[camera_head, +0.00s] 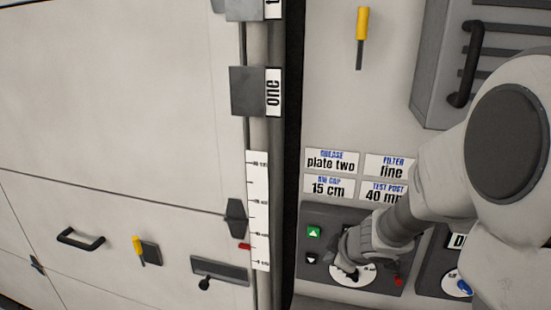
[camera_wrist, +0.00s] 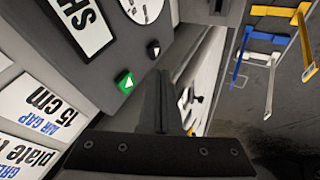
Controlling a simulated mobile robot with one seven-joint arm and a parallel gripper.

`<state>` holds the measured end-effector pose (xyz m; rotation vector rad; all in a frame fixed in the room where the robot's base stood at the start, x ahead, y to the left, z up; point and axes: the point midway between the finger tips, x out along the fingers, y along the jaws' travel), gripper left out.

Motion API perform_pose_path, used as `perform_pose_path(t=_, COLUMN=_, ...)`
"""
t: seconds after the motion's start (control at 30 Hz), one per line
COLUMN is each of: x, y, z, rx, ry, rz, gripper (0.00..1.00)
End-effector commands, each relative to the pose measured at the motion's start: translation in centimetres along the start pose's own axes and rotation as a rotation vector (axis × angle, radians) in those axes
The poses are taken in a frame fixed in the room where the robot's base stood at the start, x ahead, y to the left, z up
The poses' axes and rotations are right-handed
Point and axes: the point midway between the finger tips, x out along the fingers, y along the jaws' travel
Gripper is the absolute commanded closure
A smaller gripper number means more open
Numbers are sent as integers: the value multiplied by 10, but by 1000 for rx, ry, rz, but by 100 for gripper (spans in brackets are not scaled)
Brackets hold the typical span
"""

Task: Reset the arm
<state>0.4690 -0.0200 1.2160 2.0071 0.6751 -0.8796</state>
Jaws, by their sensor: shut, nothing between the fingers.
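My arm (camera_head: 440,170) reaches in from the right in the head view. My gripper (camera_head: 346,256) is low in front of the dark control panel (camera_head: 318,222), overlapping the white dial (camera_head: 345,274). I cannot tell whether it touches the panel. In the wrist view the fingers of my gripper (camera_wrist: 163,100) are together with nothing between them. The green up button (camera_wrist: 125,82) and the black button (camera_wrist: 152,49) lie just left of the fingers there. The green button also shows in the head view (camera_head: 314,232).
Label cards (camera_head: 331,161) sit above the panel. A grey box with a black handle (camera_head: 468,62) juts out at upper right. A vertical post with a scale (camera_head: 259,210) stands left of the panel. Yellow, white and blue bracket-like items (camera_wrist: 268,50) show at right in the wrist view.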

Motion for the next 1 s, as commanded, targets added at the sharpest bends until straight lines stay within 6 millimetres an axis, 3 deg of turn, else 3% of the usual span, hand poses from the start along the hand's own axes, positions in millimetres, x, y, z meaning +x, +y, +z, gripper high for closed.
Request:
perform_pose_path(t=0.2, x=-56, y=38, z=14, rx=213, ry=-123, rz=262, gripper=100)
perform_pose_path(t=0.37, x=-103, y=32, z=32, rx=432, ry=-204, rz=365, gripper=100)
perform_pose_path(t=0.47, x=-128, y=12, z=42, rx=578, ry=-239, rz=376, gripper=100)
perform_pose_path(t=0.6, x=-155, y=-33, z=48, rx=771, ry=-262, rz=320, gripper=100)
perform_pose_path(t=0.8, x=-177, y=-100, z=40, rx=959, ry=-248, rz=155, gripper=100)
perform_pose_path(t=1.0, x=-187, y=-134, z=30, rx=1025, ry=-232, rz=47, gripper=100)
